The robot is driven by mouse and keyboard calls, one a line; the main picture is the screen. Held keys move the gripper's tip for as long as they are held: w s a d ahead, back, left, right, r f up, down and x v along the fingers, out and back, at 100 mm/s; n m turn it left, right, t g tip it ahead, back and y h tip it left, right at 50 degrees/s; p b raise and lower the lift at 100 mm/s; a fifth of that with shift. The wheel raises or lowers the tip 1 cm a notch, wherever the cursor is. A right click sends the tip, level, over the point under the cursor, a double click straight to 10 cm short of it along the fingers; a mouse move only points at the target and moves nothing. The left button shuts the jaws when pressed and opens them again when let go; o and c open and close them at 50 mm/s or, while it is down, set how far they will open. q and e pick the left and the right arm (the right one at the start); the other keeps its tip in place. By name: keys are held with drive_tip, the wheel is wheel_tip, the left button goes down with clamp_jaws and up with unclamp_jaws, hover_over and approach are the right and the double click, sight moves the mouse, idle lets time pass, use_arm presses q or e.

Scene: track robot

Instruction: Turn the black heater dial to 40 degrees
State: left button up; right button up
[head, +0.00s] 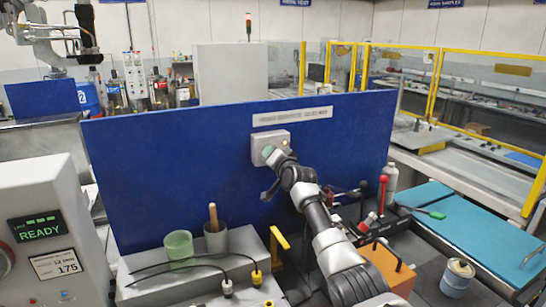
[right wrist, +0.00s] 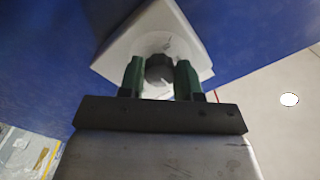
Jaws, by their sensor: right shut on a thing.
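The heater control box (head: 258,142) is a light grey box mounted on the upright blue panel. My right gripper (head: 275,156) reaches it from the lower right and covers much of its front in the head view. In the right wrist view the two green fingers (right wrist: 160,72) of my right gripper are shut on the dark dial (right wrist: 159,61), one on each side. The white box face (right wrist: 184,35) shows behind it. Any degree marks are too small or hidden to read, so the dial's setting cannot be told. My left gripper is not in view.
A green cup (head: 178,248) and a grey cup (head: 216,238) stand on a grey bench below the blue panel (head: 165,165). Black cables lie beside them. An orange box (head: 388,268), a red-handled lever (head: 382,190) and a can (head: 457,275) stand right of my right arm.

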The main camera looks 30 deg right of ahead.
drive_tip(key=shift+r, duration=0.1)
drive_tip(key=o, duration=0.9)
drive_tip(key=shift+s+a+b, duration=0.15)
drive_tip(key=shift+s+b, duration=0.45)
drive_tip(key=shift+s, duration=2.1)
drive_tip(key=shift+s+a+b, duration=0.1)
drive_tip(key=shift+s+b, duration=0.5)
drive_tip(key=shift+s, duration=2.05)
